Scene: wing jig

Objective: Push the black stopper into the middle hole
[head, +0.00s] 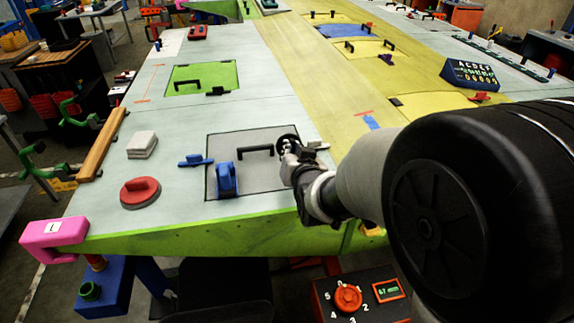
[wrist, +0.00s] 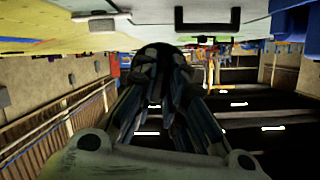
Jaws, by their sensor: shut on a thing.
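My gripper (head: 291,152) is over the front part of the wing, at the right edge of a grey panel. It is shut on a dark round thing that looks like the black stopper (head: 288,138). In the wrist view the stopper (wrist: 163,58) sits at the fingertips as a dark round shape, with much of it hidden by the fingers. I cannot make out the middle hole in either view. The green front edge (head: 200,235) of the wing shows only small dark specks.
The grey panel (head: 225,150) has a black handle (head: 256,151). A blue clamp-like block (head: 226,180), a blue handle (head: 196,161), a red disc (head: 140,192) and a white block (head: 142,144) stand nearby. A pink block (head: 52,238) grips the wing's left corner. My arm hides the right side.

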